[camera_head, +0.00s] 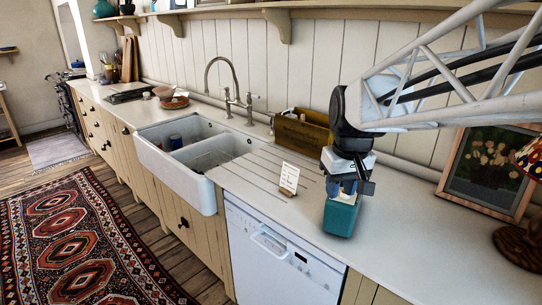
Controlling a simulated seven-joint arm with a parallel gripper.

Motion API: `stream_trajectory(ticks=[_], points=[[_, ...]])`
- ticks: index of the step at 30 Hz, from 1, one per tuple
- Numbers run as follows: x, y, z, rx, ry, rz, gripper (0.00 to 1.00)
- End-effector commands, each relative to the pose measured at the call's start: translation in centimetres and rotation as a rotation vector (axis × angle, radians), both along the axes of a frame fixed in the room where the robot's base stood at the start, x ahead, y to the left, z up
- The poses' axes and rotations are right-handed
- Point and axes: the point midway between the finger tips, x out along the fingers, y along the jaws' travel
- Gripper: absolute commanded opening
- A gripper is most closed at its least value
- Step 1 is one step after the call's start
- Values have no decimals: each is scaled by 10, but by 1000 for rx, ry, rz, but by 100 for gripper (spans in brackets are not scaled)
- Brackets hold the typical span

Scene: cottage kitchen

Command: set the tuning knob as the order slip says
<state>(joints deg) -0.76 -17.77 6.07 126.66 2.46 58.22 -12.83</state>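A small white order slip (289,177) stands upright in a wooden holder on the counter. Its writing is too small to read. A teal box (341,218), which looks like a small radio, stands on the counter to the right of the slip. No tuning knob can be made out on the faces I see. My gripper (348,189) points down right at the top of the teal box and covers part of it. A pale patch shows between its fingers. I cannot tell whether the fingers touch the box or hold anything.
A brown wooden box (302,134) stands behind against the panelled wall. A framed picture (490,170) and a lamp (527,240) are at the right. A white double sink (185,155) with a tap is at the left. The counter (260,175) around the slip is clear.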

Motion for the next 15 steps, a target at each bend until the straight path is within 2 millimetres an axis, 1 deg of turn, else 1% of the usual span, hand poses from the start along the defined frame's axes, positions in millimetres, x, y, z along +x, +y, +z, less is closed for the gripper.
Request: stream_trajectory(ticks=[1, 8, 15], points=[[14, 1, 0, 2, 7, 14, 33], [69, 7, 0, 7, 35, 80, 33], [126, 15, -6, 17, 63, 149, 33]])
